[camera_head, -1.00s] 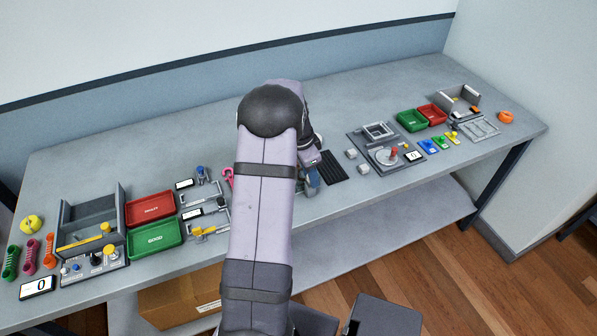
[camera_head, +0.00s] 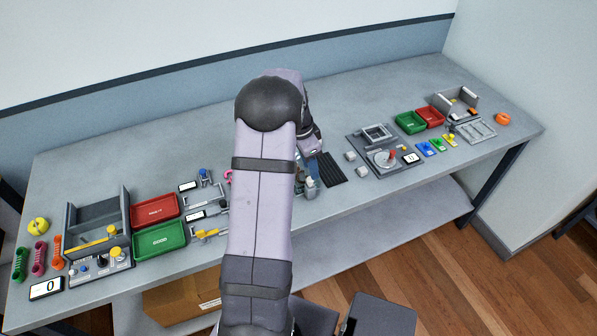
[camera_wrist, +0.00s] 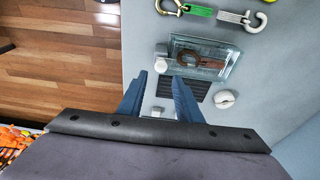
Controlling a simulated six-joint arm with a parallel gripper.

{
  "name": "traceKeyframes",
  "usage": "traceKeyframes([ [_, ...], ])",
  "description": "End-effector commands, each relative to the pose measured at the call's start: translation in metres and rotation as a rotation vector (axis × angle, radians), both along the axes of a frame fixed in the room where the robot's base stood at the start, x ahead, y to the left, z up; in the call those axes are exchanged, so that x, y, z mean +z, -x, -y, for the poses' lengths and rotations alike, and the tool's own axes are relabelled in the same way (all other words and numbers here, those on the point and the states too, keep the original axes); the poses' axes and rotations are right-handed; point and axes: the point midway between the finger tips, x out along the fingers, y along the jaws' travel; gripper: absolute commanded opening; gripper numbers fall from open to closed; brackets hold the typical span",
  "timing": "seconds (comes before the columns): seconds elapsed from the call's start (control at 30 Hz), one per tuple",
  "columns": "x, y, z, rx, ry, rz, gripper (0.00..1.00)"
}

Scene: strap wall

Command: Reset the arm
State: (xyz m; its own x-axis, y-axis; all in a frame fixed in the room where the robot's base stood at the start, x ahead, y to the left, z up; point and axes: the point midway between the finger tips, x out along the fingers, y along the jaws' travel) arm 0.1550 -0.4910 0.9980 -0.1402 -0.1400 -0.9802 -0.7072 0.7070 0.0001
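My arm rises through the middle of the head view, and my gripper (camera_head: 311,180) hangs just behind it, over the front part of the bench near a black ribbed mat (camera_head: 331,169). My own arm hides part of the gripper there. In the wrist view my gripper (camera_wrist: 160,82) shows two blue fingers standing apart with nothing held between their tips. A glass-like plate (camera_wrist: 228,58) with a brown hook (camera_wrist: 195,61) on it lies beyond the fingers. The ribbed mat (camera_wrist: 198,88) is partly behind the right finger.
Red (camera_head: 154,210) and green (camera_head: 159,239) trays and a grey fixture (camera_head: 97,214) stand on the left. A dial station (camera_head: 384,157), small trays (camera_head: 410,122) and an orange ring (camera_head: 502,118) are on the right. The rear middle of the grey bench (camera_head: 352,92) is mostly clear.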

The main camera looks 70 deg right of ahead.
Motion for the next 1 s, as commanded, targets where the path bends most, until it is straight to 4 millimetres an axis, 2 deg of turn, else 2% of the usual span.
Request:
traceKeyframes([
  [0.23,0.001,0.0,0.0,0.0,0.001,-0.001,0.32],
  [0.33,0.002,0.0,0.0,0.0,0.001,0.0,0.08],
  [0.37,0.003,0.0,0.0,0.0,0.001,0.0,0.06],
  [0.57,0.021,0.0,0.001,0.0,0.001,0.0,0.06],
  [0.8,0.053,0.0,0.001,0.0,0.002,0.001,0.06],
  [1.0,0.062,0.0,0.0,0.0,0.001,-0.001,0.06],
])
